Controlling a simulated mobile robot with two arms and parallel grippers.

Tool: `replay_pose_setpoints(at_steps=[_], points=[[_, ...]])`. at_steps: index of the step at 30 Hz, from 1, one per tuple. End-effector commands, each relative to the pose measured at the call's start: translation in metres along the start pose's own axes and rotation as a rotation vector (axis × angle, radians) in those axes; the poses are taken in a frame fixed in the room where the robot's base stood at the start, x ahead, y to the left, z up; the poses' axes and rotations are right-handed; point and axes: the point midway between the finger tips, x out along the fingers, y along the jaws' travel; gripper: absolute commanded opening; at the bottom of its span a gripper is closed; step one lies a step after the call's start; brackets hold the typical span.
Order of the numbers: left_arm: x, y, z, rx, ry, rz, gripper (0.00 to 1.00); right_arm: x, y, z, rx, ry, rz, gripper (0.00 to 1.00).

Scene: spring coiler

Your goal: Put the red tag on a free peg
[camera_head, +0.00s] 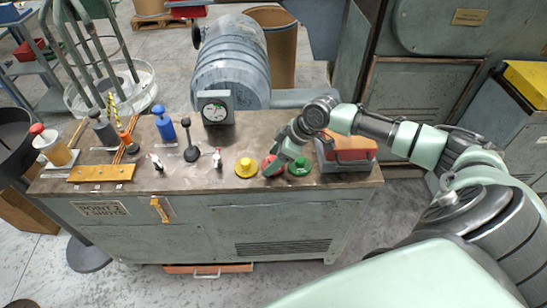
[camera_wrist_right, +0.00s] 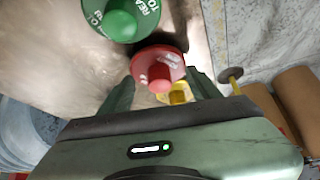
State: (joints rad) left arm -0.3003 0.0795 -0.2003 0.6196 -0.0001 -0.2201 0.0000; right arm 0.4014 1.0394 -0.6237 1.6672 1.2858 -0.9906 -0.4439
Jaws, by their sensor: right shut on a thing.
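The red tag (camera_head: 269,166) is a round red disc with a raised middle knob and pale lettering. It is near the front right of the bench top, between a yellow disc (camera_head: 245,168) and a green disc (camera_head: 299,167). My right gripper (camera_head: 276,162) reaches down from above right and is shut on it, partly covering it in the head view. In the right wrist view the red tag (camera_wrist_right: 158,68) shows between the fingers. Whether it touches the bench is unclear. I cannot clearly make out a free peg. My left gripper is out of view.
An orange-topped box (camera_head: 346,150) stands right of the discs, under my right arm. A black-knobbed lever (camera_head: 191,143), a dial gauge (camera_head: 214,108) and a blue bottle (camera_head: 164,123) stand to the left. An orange piece (camera_head: 160,208) hangs on the bench front.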

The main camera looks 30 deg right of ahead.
Motion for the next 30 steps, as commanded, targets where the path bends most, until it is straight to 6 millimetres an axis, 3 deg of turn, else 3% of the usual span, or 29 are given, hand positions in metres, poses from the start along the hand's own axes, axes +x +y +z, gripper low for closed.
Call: replay_pose_setpoints(at_steps=[20,21,23,30], points=[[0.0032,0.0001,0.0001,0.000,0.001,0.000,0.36,0.0075,-0.0002,0.0041,0.000,0.000,0.000,0.22],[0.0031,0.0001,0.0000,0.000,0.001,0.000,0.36,0.0074,-0.0001,0.0040,0.000,0.000,0.000,0.68],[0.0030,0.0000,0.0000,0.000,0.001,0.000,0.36,0.0072,-0.0001,0.0040,0.000,0.000,0.000,0.85],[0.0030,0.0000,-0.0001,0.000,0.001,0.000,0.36,0.0072,0.0000,0.0040,0.000,0.000,0.000,0.88]])
